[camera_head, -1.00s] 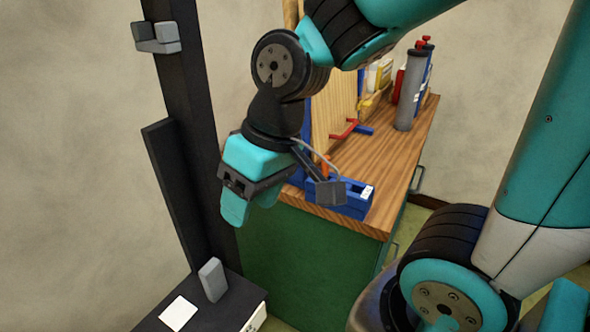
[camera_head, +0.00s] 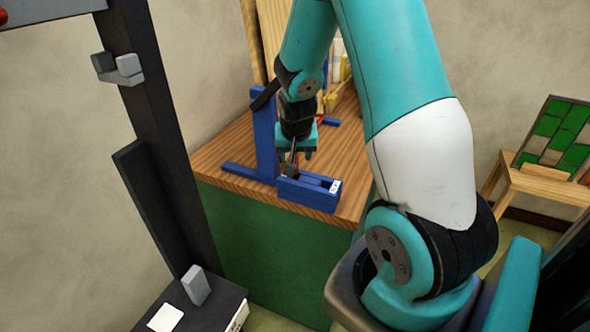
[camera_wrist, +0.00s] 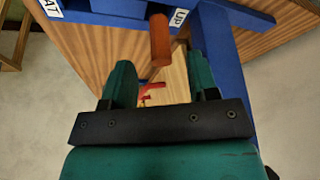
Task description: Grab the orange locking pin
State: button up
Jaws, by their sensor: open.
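The orange locking pin (camera_wrist: 160,40) is a short cylinder standing out from a blue fixture (camera_wrist: 120,14) near labels reading "UP" and "AT" in the wrist view. My gripper (camera_wrist: 162,80) is open, with its teal fingers on either side of the pin's line, and the pin appears just beyond the fingertips. No contact with it shows. In the head view my gripper (camera_head: 297,145) hangs over the blue fixture (camera_head: 308,192) on the wooden bench.
The bench top (camera_head: 225,155) holds the fixture's upright blue post (camera_head: 264,135) close to my gripper. A dark post (camera_head: 150,130) stands left. A leaded panel (camera_head: 560,130) rests on a wooden stand at right. Red and yellow items lie behind the gripper.

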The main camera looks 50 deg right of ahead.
jog(key=shift+a+p+x, duration=0.2)
jog(key=shift+p+x, duration=0.6)
jog(key=shift+x, duration=1.8)
jog(key=shift+s+f, duration=0.1)
jog(key=shift+c, duration=0.5)
grip_shut()
